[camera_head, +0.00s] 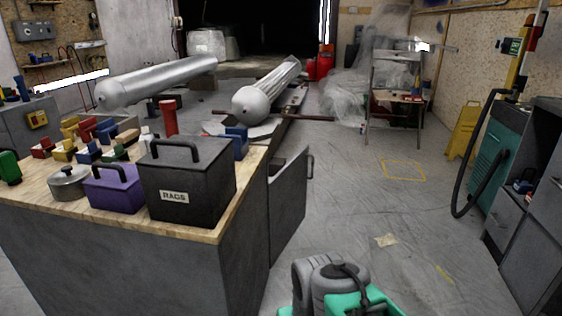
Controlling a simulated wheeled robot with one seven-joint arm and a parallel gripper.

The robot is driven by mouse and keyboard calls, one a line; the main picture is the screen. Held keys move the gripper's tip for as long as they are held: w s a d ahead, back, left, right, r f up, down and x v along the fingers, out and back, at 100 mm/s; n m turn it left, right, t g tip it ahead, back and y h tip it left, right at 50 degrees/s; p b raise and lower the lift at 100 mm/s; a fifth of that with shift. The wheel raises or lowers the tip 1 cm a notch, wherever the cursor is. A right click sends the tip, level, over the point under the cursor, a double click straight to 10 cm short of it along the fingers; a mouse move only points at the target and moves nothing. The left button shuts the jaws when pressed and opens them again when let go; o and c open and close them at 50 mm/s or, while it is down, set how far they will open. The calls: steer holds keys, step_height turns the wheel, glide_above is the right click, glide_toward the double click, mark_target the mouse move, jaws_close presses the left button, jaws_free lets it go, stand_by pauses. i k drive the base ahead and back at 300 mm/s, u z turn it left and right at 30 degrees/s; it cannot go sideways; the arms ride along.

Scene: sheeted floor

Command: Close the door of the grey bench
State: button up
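The grey bench (120,258) stands at the left front with a wooden top. Its grey door (289,203) stands open at the bench's right side, swung out over the floor and seen at a slant. A dark handle (311,166) is near the door's upper free edge. The inside of the bench cannot be seen from here. My gripper's fingers are not in view.
A black RAGS box (188,182), a purple box (115,187), a pot (69,184) and several coloured blocks stand on the bench top. Floor right of the door is clear. A green cabinet with a hose (487,165) stands at the right.

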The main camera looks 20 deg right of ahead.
mark_target(287, 191)
steer(key=u, duration=0.35)
steer(key=k, duration=0.7)
steer(key=z, duration=0.8)
steer(key=i, duration=0.8)
steer(key=z, duration=0.7)
steer(key=i, duration=0.85)
steer(key=u, duration=0.6)
steer(key=i, duration=0.75)
steer(key=u, duration=1.05)
steer(key=i, duration=0.35)
steer(key=u, duration=0.35)
